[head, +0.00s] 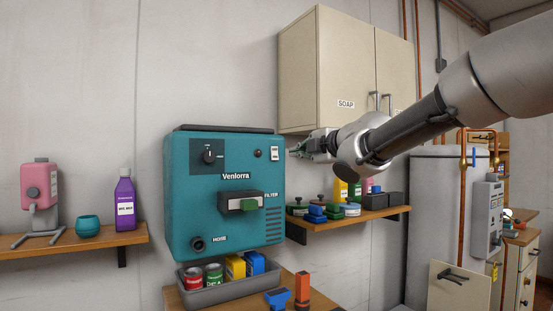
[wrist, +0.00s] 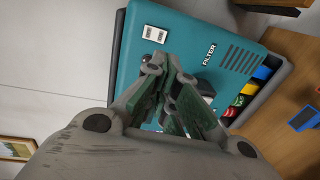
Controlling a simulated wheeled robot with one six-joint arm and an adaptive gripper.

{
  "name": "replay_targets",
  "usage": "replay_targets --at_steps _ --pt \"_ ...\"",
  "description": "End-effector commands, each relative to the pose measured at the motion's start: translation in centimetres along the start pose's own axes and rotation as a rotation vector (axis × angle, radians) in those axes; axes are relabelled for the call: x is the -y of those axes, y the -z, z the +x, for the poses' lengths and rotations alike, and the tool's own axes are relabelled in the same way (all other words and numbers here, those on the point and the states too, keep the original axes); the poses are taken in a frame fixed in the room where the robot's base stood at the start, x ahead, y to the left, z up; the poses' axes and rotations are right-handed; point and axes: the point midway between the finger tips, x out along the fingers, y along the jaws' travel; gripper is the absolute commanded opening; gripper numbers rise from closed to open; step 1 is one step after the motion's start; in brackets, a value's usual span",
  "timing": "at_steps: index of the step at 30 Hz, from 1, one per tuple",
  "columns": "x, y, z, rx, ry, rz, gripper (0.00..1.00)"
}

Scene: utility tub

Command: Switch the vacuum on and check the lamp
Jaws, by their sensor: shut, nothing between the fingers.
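The teal vacuum unit (head: 225,225), labelled Venlorra, hangs on the wall. A white rocker switch (head: 274,153) sits at its upper right; it also shows in the wrist view (wrist: 155,33). A small round lamp (head: 258,153) is left of the switch and looks dark. My gripper (head: 294,152) is shut and empty, just right of the switch in the head view. In the wrist view my gripper (wrist: 168,72) is beside the switch; I cannot tell whether it touches the panel. It hides part of the panel there.
A filter drawer (head: 240,203) juts out of the front. A grey tray (head: 232,287) with cans and boxes is below. A shelf (head: 345,219) with several knobs and bottles is at right, under a beige cabinet (head: 325,70). The left shelf (head: 75,240) holds a purple bottle (head: 124,200).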

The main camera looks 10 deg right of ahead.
Motion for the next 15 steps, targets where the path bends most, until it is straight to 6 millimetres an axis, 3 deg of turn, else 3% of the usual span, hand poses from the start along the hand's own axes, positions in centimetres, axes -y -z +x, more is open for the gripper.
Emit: replay_targets --at_steps 15 --pt "0.2 0.1 9.9 0.000 0.003 0.002 0.00"
